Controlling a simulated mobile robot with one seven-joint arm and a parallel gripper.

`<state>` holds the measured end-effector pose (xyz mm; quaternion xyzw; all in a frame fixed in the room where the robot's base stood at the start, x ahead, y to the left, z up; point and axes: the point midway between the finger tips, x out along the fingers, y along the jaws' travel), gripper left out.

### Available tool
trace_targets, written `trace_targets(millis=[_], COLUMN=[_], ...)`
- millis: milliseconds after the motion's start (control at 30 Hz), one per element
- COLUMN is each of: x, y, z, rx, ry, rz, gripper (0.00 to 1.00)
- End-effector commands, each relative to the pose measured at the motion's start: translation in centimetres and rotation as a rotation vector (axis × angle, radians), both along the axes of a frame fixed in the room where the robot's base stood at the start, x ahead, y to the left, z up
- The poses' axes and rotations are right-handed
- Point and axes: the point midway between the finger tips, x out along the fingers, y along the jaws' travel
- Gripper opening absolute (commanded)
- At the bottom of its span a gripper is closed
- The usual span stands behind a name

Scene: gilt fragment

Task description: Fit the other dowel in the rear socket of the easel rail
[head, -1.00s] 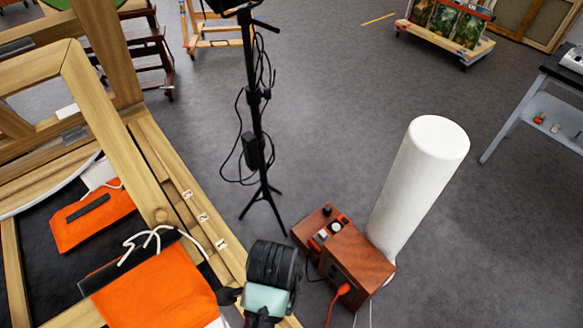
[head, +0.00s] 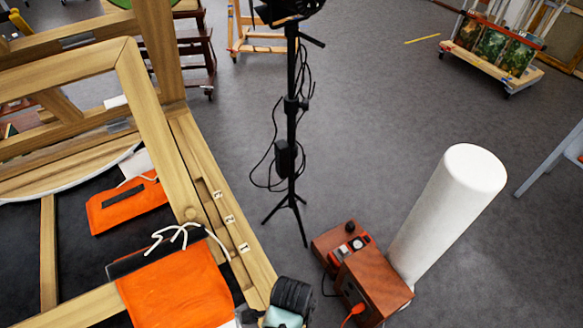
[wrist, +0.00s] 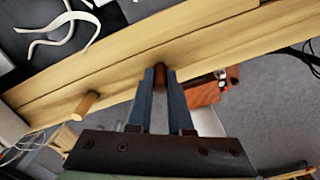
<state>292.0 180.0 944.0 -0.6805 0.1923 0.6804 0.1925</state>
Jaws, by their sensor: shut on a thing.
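The easel rail (head: 210,185) is a long pale wooden beam with a groove and several small white labels. It also crosses the wrist view (wrist: 120,70) diagonally. In the wrist view, my gripper (wrist: 160,72) is shut on a dark brown dowel (wrist: 160,77) at the rail's edge. Most of this dowel is hidden between the fingers, and I cannot tell whether its end is in a socket. Another dowel (wrist: 86,105), lighter, sticks out of the rail to the left, apart from my gripper. The head view shows no fingertips.
Orange pouches (head: 175,290) with white cord lie inside the easel frame. A black stand (head: 292,130) with hanging cables rises beyond the rail. A brown box (head: 365,280) and a white cylinder (head: 450,205) stand to the right. Grey floor is open behind.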

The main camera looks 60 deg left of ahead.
Motion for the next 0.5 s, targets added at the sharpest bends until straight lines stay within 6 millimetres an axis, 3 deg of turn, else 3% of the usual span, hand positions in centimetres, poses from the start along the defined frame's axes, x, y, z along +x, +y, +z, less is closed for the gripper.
trace_targets(millis=[233, 267, 300, 400, 500], x=[0.02, 0.02, 0.02, 0.02, 0.02], y=[0.0, 0.0, 0.0, 0.0, 0.0], z=[-0.42, -0.31, -0.28, -0.28, -0.27], rx=[0.0, 0.0, 0.0, 0.0, 0.0], ry=[0.0, 0.0, 0.0, 0.0, 0.0], rz=[0.0, 0.0, 0.0, 0.0, 0.0], gripper=[0.0, 0.24, 0.31, 0.48, 0.48])
